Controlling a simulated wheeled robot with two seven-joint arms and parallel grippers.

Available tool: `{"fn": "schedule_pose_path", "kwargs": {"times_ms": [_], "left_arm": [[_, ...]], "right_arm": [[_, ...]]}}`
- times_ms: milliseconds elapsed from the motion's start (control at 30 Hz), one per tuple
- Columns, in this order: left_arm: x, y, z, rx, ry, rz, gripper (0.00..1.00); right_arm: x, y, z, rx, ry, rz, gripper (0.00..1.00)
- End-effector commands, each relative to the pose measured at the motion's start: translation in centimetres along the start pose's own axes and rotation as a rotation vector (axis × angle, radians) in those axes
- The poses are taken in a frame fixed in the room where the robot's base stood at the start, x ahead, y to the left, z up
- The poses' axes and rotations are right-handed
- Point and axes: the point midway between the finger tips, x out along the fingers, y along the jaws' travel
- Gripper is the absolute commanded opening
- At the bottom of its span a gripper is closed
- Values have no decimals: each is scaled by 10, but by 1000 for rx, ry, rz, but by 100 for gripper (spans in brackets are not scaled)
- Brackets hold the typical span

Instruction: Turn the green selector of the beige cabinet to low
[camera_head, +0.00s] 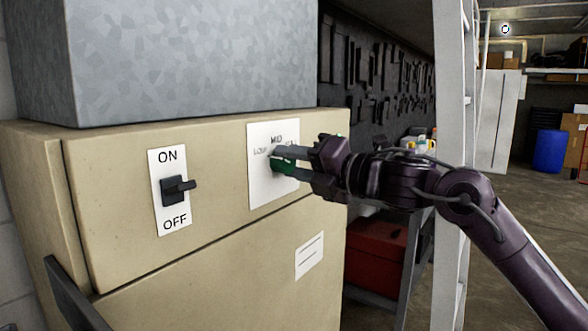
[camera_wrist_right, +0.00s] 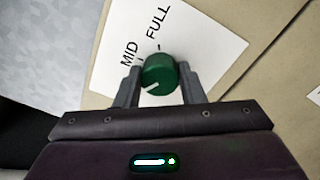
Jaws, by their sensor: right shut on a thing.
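The beige cabinet (camera_head: 120,270) fills the left of the head view. Its green selector (camera_head: 284,166) sits on a white plate marked LOW, MID and a partly covered third word. My right gripper (camera_head: 280,160) is shut on the green selector, coming from the right. In the right wrist view the two grey fingers (camera_wrist_right: 159,88) flank the round green selector (camera_wrist_right: 159,72). Its white pointer line points to the lower left, away from FULL and past MID. LOW is hidden there. A dark bar at the lower left edge of the head view seems part of my left gripper.
A black ON/OFF switch (camera_head: 177,189) sits on the cabinet to the left of the selector. A grey metal box (camera_head: 190,55) stands on top. To the right are a white ladder (camera_head: 452,100), a red box (camera_head: 375,256) and a blue barrel (camera_head: 549,151).

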Motion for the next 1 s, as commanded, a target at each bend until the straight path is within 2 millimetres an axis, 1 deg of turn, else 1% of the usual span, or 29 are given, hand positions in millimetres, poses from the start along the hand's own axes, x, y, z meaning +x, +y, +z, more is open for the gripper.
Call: {"fn": "schedule_pose_path", "kwargs": {"times_ms": [33, 600, 633, 767, 1000], "left_arm": [[2, 0, 0, 0, 0, 0, 36], [3, 0, 0, 0, 0, 0, 36], [3, 0, 0, 0, 0, 0, 36], [3, 0, 0, 0, 0, 0, 36], [3, 0, 0, 0, 0, 0, 36]], "right_arm": [[0, -3, -2, -11, 4, -4, 13], [0, -2, -2, -38, 6, -4, 13], [0, -2, -2, -38, 6, -4, 40], [0, -2, -2, -37, 5, -3, 57], [0, -1, -1, -37, 3, -2, 57]]}}
